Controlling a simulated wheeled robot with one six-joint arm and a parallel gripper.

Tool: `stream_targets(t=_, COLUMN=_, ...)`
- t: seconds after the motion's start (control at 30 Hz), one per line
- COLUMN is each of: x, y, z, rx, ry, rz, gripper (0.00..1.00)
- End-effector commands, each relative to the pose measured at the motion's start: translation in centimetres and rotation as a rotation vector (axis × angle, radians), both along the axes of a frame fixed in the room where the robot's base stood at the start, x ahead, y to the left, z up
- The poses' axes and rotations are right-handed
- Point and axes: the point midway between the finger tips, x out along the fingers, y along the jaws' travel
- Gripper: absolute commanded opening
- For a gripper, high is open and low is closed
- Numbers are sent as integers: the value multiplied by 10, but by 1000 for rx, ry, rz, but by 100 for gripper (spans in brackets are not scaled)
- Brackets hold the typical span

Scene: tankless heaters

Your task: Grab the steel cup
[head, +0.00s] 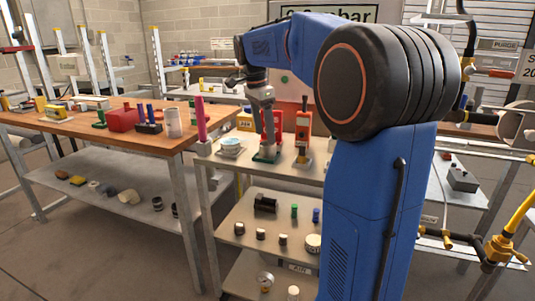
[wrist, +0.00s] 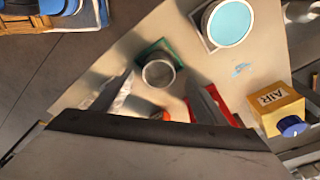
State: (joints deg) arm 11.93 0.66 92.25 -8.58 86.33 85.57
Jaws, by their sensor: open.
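The steel cup (wrist: 158,72) stands upright on a small green pad (wrist: 148,54) in the wrist view, its open top facing the camera. In the head view the green pad (head: 262,158) is on the small side table, and my gripper largely hides the cup there. My gripper (head: 264,143) points down over the cup in the head view. In the wrist view my gripper (wrist: 160,83) is open, with one finger on each side of the cup and nothing held. I cannot tell whether the fingers touch the cup.
A round white container with a light blue top (wrist: 228,22) stands close to the cup. A yellow AIR box (wrist: 275,106) and a red object (wrist: 216,104) are also near. An orange-red tool (head: 302,132) stands right of my gripper. A wooden workbench (head: 75,133) is at left.

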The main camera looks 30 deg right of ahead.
Motion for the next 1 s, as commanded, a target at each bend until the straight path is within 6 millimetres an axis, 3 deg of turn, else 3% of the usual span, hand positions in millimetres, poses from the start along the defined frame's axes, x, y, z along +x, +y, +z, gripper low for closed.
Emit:
stream_targets(t=0.3, x=-3, y=-8, z=-40, rx=0, ry=3, rz=0, gripper=66)
stream_targets(t=0.63, x=-3, y=-8, z=-45, rx=0, ry=1, rz=0, gripper=66)
stream_targets(t=0.83, x=-3, y=-8, z=-45, rx=0, ry=1, rz=0, gripper=19)
stream_targets(t=1.0, x=-3, y=-8, z=-45, rx=0, ry=1, rz=0, gripper=18)
